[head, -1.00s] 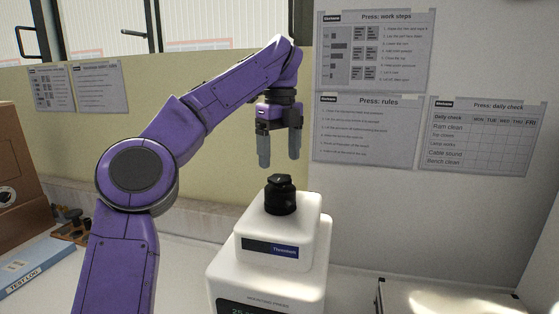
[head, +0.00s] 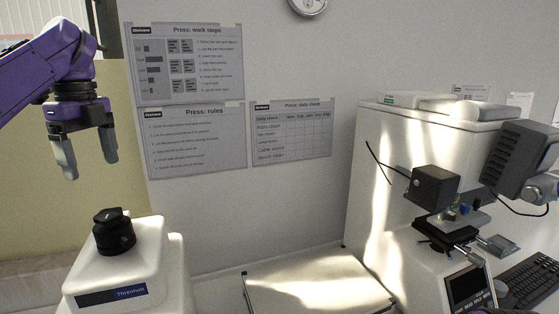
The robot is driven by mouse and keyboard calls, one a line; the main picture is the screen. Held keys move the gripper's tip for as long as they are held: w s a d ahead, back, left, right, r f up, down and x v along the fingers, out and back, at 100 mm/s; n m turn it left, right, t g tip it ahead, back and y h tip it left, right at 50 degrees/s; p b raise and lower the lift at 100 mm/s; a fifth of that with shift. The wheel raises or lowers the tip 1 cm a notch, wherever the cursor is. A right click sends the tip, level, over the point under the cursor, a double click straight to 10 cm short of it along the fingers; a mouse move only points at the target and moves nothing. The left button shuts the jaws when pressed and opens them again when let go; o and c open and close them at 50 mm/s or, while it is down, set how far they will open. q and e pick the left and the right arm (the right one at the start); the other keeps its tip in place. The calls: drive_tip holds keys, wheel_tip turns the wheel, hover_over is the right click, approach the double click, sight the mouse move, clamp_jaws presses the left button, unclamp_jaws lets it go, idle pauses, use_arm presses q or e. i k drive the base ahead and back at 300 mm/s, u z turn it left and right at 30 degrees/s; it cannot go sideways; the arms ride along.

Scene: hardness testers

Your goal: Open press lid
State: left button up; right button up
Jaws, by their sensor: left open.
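The press (head: 125,272) is a white machine at the lower left of the head view. A black knob (head: 114,232) sits on top of its white upper part, which looks closed. My left gripper (head: 90,165) is open and empty. Its two grey fingers point down, above and slightly left of the knob, apart from it. The lower part of the press is cut off by the picture's bottom edge. My right gripper is not in view.
A white hardness tester (head: 400,200) with a stage and small screen stands at the right, beside a black keyboard (head: 530,280). A flat pale panel (head: 318,285) lies between it and the press. Posters (head: 185,65) hang on the wall behind.

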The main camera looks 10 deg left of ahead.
sight(121, 232)
drive_tip(key=k, duration=1.5)
